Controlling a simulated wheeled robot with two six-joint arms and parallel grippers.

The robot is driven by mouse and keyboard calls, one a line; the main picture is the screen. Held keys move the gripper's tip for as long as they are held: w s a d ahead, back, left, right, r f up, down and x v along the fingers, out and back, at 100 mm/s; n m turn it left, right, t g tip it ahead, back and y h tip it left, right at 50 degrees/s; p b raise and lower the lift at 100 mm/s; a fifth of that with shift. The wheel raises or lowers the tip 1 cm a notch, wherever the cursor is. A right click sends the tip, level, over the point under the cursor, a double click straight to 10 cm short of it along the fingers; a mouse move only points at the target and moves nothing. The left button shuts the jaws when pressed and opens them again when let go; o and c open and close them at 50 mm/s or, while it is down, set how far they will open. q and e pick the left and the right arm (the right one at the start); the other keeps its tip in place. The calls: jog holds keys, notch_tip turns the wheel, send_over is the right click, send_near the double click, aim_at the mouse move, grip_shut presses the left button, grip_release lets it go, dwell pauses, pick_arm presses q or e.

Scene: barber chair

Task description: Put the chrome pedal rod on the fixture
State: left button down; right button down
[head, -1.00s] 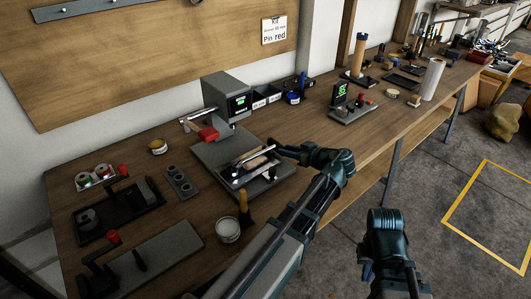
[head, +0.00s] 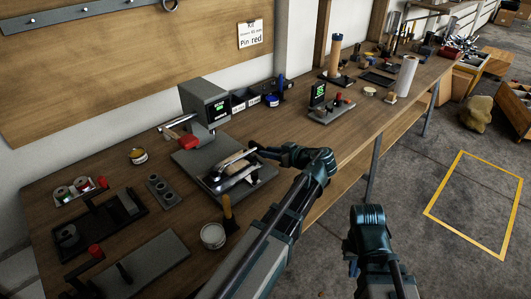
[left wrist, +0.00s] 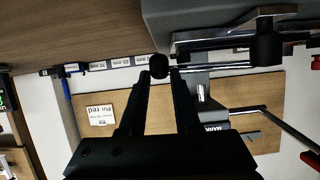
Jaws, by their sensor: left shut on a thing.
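The chrome pedal rod (left wrist: 218,67) is held at its black end between the fingertips of my left gripper (left wrist: 160,72). In the left wrist view the rod runs to the right, just beside a grey body with another bright bar. In the head view my left gripper (head: 262,150) is over the right edge of the fixture's grey base plate (head: 190,160). The rod (head: 237,159) slants above the holder there; whether it touches anything is unclear. My right gripper (head: 368,225) is off the table over the floor, its fingers not clear.
A grey press-like unit (head: 204,105) with a red handle and green display stands behind the base plate. A white cup (head: 213,236), a yellow-handled brush (head: 228,212) and a grey block with holes (head: 163,191) lie nearby.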

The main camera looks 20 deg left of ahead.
notch_tip(320, 180, up, 10)
jog(key=p, duration=0.9)
jog(key=shift+f, duration=0.2)
